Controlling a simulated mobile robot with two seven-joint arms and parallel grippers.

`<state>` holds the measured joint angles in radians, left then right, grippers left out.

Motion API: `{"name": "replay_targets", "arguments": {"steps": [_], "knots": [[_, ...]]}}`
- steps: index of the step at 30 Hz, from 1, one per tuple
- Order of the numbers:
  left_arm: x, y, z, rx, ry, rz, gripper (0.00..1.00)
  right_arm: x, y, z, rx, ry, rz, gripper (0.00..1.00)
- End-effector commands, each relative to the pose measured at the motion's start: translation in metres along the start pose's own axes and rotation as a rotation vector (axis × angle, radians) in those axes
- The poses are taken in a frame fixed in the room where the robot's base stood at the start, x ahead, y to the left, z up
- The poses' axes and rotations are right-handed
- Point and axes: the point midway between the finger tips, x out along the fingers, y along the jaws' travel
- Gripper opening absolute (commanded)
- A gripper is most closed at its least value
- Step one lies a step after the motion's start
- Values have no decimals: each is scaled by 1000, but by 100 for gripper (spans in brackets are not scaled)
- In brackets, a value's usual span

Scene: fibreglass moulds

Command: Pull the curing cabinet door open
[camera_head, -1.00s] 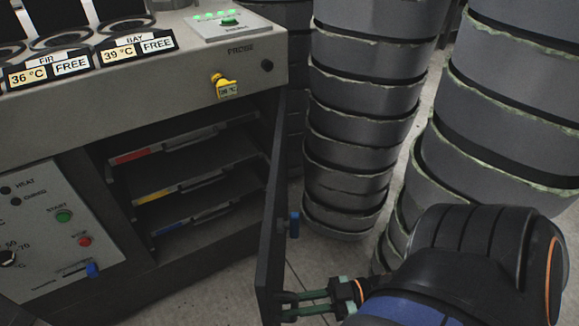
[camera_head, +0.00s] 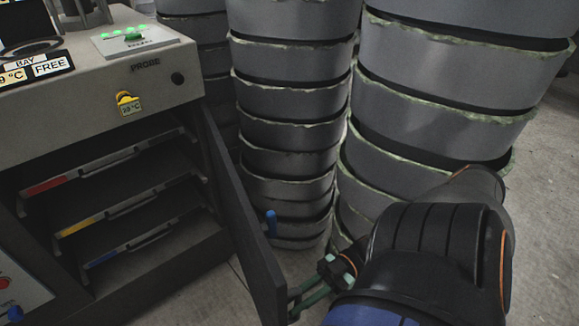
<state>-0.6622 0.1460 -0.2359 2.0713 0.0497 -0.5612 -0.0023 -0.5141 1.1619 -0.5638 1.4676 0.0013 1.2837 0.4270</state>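The curing cabinet door (camera_head: 240,220) is a dark grey panel that stands swung open from the cabinet front. A small blue part (camera_head: 271,223) sticks out on its outer side. My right gripper (camera_head: 300,300) has green fingers with a gap between them. It is at the low front end of the door, on its outer side. The fingertips meet the door's edge in the picture, and I cannot see whether they grip anything. Inside the open cabinet are shelves with red (camera_head: 45,186), yellow (camera_head: 75,227) and blue (camera_head: 103,258) marked front edges. My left gripper is not in view.
Tall stacks of grey moulds (camera_head: 290,100) stand close behind the door, and another stack (camera_head: 440,110) is beside my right arm. A yellow probe tag (camera_head: 129,104) hangs on the cabinet front. Free floor (camera_head: 545,180) lies at the right.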

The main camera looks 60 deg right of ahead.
Motion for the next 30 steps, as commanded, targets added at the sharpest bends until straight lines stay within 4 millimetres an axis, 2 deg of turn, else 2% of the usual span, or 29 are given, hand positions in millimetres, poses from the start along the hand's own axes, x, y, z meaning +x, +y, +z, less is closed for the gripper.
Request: {"name": "replay_targets", "arguments": {"steps": [9,23,24,30], "knots": [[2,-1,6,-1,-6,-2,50,-12,0,1,2,-1,-41,0],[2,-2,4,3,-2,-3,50,-14,0,1,2,-2,-47,0],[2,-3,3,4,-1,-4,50,-14,0,1,2,-2,-47,21],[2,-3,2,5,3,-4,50,-14,0,0,1,-1,-46,43]]}}
